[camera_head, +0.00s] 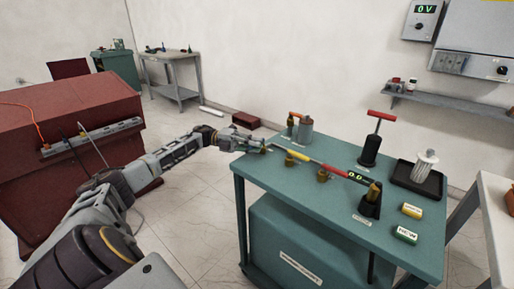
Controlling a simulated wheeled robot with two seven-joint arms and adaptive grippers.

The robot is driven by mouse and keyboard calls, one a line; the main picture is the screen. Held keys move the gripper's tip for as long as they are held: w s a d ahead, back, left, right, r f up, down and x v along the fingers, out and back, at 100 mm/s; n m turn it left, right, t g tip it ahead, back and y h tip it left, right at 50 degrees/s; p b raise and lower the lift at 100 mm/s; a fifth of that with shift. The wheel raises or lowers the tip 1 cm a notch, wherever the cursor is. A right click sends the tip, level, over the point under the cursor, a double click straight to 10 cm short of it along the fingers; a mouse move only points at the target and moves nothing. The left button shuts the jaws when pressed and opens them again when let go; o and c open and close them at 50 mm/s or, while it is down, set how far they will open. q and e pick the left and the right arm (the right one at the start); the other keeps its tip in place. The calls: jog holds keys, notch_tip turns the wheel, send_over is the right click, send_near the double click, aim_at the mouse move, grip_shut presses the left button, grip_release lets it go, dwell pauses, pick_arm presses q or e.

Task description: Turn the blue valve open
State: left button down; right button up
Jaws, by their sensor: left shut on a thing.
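My left gripper (262,148) reaches in over the left edge of the teal table (308,206). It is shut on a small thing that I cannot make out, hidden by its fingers. A red and yellow rod (308,162) runs from beside the fingers to a small display reading about 0.0, near a dark stand (370,203). Small brass-coloured fittings (322,175) stand in front of the rod. I cannot make out a clearly blue valve. My right gripper is not in view.
A grey canister (304,130), a red-handled black pump (371,145) and a black tray (416,181) stand on the table. Two small labelled blocks (405,235) lie at its right. A red cabinet (70,140) is at the left. A wall shelf (440,102) hangs behind.

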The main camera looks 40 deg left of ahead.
pick_arm(q)
jog(key=shift+f, duration=0.1)
dwell(0.6)
jog(key=c, duration=1.8)
grip_release()
jog(key=shift+o, duration=0.2)
jog(key=shift+a, duration=0.15)
jog(key=v, duration=1.1)
jog(key=shift+a, duration=0.4)
